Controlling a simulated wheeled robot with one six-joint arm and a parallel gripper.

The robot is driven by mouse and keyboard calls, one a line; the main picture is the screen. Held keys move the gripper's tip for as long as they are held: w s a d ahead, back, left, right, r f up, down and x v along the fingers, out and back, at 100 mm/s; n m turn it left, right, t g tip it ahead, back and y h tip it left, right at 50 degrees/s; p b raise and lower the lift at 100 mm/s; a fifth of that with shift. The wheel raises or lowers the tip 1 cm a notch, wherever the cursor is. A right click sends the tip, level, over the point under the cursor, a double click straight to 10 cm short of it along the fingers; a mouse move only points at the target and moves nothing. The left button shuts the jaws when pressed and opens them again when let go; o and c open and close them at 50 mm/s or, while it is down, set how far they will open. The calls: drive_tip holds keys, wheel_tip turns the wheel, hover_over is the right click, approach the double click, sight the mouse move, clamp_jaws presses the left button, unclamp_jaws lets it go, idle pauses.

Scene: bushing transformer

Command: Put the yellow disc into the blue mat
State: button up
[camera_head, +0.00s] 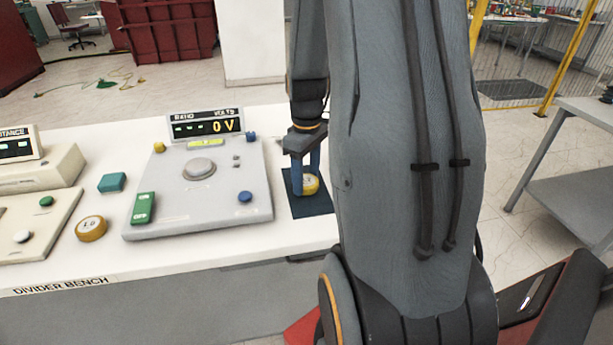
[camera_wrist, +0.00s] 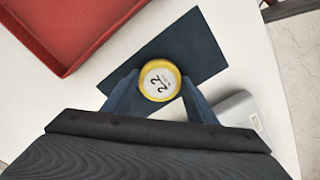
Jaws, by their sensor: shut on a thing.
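The yellow disc (camera_head: 309,184) has a pale top and is between the blue fingers of my gripper (camera_head: 308,178), over the dark blue mat (camera_head: 318,207). In the wrist view the disc (camera_wrist: 159,80) shows a white face marked "22". The fingers of my gripper (camera_wrist: 160,92) are shut on its two sides. The mat (camera_wrist: 205,62) lies under and beyond the disc there. I cannot tell whether the disc touches the mat or is just above it. My arm hides part of the bench right of the mat.
A grey console (camera_head: 200,222) with a "0 V" display stands left of the mat. A red tray (camera_wrist: 70,30) lies near the mat.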

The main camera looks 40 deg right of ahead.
sight(306, 180)
drive_tip(key=shift+f, duration=0.1)
drive_tip(key=o, duration=1.3)
drive_tip(key=shift+c, duration=0.2)
wheel_tip(306, 180, up, 12)
drive_tip(key=b, duration=0.2)
